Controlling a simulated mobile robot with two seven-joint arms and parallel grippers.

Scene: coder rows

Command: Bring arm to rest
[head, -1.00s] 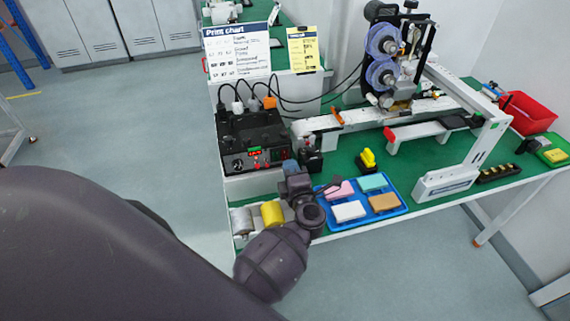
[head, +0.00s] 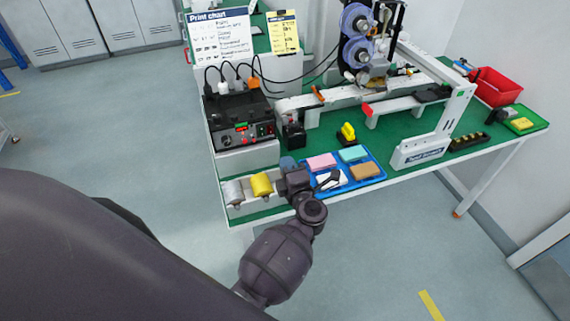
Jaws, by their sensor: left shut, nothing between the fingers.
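My left arm comes in from the left, large and dark grey. Its gripper (head: 329,181) is shut and empty. In the picture it lies in front of the white block on the blue tray (head: 375,180); I cannot tell how high above it is. My right gripper is out of view.
The blue tray also holds a pink block (head: 321,162), a teal block (head: 353,153) and a brown block (head: 364,171). Grey and yellow rolls (head: 261,185) lie left of the gripper. A black control box (head: 240,122) and a labelling machine (head: 357,50) stand behind. Floor in front is clear.

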